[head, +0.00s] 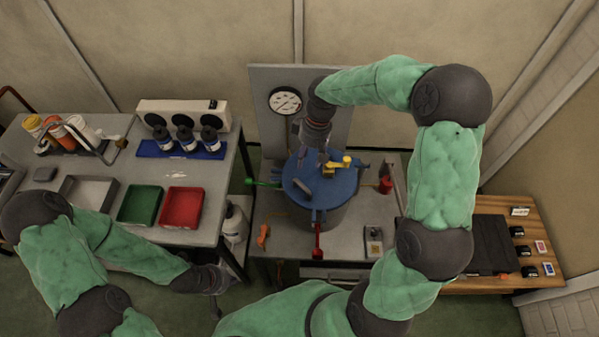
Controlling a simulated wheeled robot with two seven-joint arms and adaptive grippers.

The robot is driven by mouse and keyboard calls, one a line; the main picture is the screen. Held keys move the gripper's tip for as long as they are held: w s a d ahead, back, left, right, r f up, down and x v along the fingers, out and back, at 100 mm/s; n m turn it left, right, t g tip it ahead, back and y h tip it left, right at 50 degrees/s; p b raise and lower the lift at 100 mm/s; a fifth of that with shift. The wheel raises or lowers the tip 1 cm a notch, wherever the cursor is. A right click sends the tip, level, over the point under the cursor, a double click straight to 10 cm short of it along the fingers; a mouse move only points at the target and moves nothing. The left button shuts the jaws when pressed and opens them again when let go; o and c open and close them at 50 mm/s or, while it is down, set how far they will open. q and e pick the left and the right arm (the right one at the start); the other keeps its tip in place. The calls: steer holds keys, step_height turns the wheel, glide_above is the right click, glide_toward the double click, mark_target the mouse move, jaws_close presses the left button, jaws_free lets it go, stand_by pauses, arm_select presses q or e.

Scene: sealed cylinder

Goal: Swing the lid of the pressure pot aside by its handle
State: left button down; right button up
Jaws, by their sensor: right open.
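The pressure pot (333,219) stands on the middle bench with its round blue lid (342,189) on top. A grey bar-shaped part (301,190), perhaps the handle, stands up on the left part of the lid. My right gripper (313,161) points down over the back-left part of the lid, open, close behind the grey bar. I cannot tell whether it touches anything. A yellow valve-like part (345,161) sits right of its fingers. My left gripper (216,299) hangs low at the left table's front edge, away from the pot; its fingers are too small and dark to read.
Around the pot are a green lever (262,183), a red-handled lever (318,242) and a red knob (385,185). A gauge panel (339,85) stands behind. The left table holds a green tray (140,205) and a red tray (182,207). My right arm covers the right side.

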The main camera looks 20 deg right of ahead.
steer(key=b, duration=0.1)
glide_above(303, 180)
steer(key=s+a, duration=0.2)
steer(key=s, duration=0.2)
steer(key=f, duration=1)
steer(key=shift+w+d+f, duration=0.2)
steer(key=shift+d+f, duration=0.05)
steer(key=shift+f, duration=0.05)
jaws_close()
